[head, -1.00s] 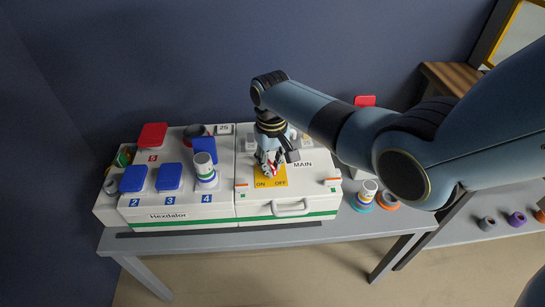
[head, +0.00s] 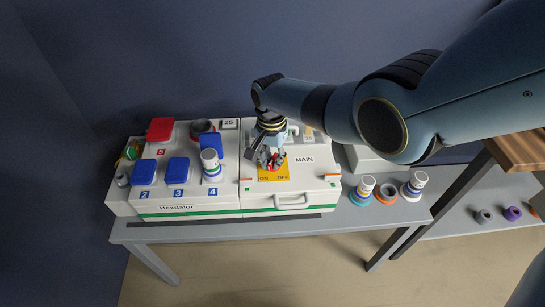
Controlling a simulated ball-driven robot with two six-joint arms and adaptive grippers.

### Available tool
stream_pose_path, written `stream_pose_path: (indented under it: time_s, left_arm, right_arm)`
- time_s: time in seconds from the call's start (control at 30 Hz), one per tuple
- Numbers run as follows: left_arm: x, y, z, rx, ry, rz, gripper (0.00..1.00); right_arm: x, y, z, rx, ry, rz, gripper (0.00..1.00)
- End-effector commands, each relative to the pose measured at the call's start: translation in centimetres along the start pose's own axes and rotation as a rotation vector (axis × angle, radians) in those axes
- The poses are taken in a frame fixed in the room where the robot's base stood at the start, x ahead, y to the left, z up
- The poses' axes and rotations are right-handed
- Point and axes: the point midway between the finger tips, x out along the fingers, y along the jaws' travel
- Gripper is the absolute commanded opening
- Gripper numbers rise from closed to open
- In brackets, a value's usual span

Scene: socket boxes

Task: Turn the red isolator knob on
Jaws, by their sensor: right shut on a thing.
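The red isolator knob (head: 279,161) sits on a yellow plate (head: 274,174) marked ON at the left and OFF at the right, on the white MAIN box (head: 312,184). My right gripper (head: 270,163) reaches down from above and is shut on the knob. Its fingers hide much of the knob, so I cannot tell exactly which way the knob points. My left gripper is not in view.
The white socket box (head: 190,206) to the left has blue lids (head: 178,170), a red lid (head: 160,129) and a plug (head: 210,164) at socket 4. Loose plugs (head: 413,185) stand on the grey table (head: 405,212) at the right. A wooden surface (head: 520,150) is at the far right.

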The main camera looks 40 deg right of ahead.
Motion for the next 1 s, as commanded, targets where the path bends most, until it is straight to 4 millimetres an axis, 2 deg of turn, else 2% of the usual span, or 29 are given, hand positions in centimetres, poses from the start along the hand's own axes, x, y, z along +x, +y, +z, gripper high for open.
stream_pose_path:
  time_s: [0.4, 1.0]
  left_arm:
    - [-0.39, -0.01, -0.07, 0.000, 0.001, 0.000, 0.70]
    - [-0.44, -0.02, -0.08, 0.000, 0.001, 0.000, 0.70]
  right_arm:
    - [-0.02, -0.23, -0.03, 0.237, 0.001, 0.000, 0.00]
    - [0.04, -0.23, -0.02, 0.293, 0.000, 0.001, 0.00]
